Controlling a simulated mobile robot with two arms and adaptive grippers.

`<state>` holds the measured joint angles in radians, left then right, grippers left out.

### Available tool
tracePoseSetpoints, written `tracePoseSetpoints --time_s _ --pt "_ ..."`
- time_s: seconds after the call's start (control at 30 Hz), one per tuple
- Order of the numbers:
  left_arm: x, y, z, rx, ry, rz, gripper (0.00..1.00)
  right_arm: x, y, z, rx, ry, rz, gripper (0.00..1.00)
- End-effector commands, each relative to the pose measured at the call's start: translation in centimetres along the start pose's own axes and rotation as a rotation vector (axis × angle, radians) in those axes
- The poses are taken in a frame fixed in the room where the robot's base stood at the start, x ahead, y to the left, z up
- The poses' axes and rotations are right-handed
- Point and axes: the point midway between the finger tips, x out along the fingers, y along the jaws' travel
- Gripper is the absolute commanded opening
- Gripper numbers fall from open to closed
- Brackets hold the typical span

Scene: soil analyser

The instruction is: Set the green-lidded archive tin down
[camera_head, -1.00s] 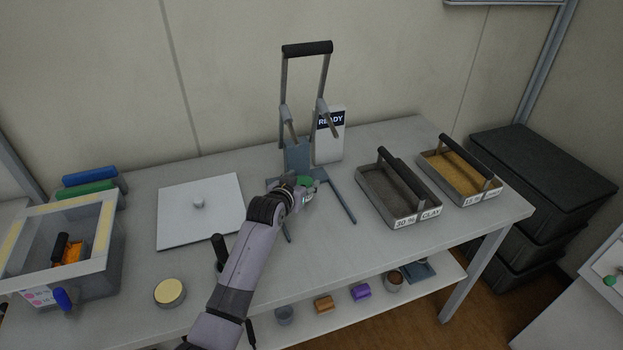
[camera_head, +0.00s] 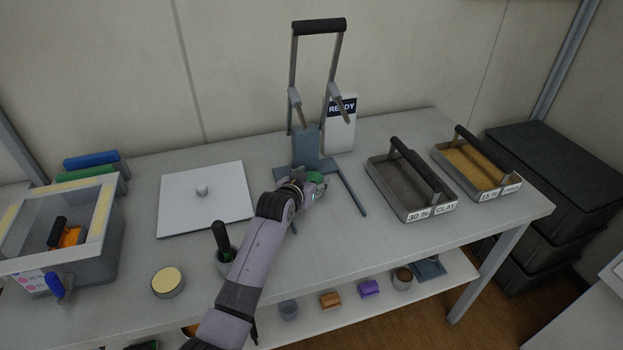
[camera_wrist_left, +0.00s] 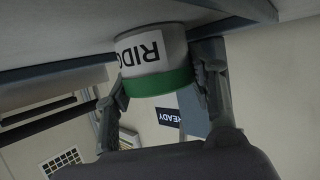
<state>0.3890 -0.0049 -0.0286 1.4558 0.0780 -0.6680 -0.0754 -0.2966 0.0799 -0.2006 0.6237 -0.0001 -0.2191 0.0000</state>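The green-lidded archive tin (camera_wrist_left: 155,62) shows in the left wrist view, with a white label reading "RIDG" upside down there. Its green lid also shows in the head view (camera_head: 316,178), at the foot of the blue-grey press stand (camera_head: 306,148). My left gripper (camera_head: 312,186) is at the tin, with one finger on each side of it, and appears shut on it. In the left wrist view the fingers (camera_wrist_left: 162,88) flank the lid and body. The tin's base is at or very close to the grey surface; I cannot tell if it touches. My right gripper is not in view.
A "READY" display (camera_head: 341,125) stands behind the press. Two handled soil trays (camera_head: 411,212) (camera_head: 480,194) are to the right.

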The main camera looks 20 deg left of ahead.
Motion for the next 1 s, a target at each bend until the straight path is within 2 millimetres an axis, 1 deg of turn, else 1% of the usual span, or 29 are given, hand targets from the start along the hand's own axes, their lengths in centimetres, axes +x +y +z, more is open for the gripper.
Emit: tracePoseSetpoints --time_s 0.03,0.3,0.57,0.67,0.77,0.87,1.0 --pt "0.0 0.0 0.0 0.000 -0.001 0.000 0.53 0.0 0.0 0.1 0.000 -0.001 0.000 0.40" --pt "0.0 0.0 0.0 0.000 0.000 0.000 0.71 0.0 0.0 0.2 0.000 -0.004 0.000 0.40" --pt "0.0 0.0 0.0 0.000 0.000 0.000 0.71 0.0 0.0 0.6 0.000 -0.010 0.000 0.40" --pt "-0.2 0.0 -0.5 0.000 0.002 0.000 0.71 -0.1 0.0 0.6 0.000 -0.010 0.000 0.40" --pt "-1.0 0.0 -0.3 0.001 0.000 0.000 0.71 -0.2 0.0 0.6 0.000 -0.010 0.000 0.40" --pt "-2.5 0.0 -0.3 0.001 0.001 -0.001 0.71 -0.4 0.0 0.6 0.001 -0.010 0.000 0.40" --pt "-5.3 0.0 -0.3 0.001 0.001 -0.001 0.71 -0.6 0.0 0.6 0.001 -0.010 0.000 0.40"
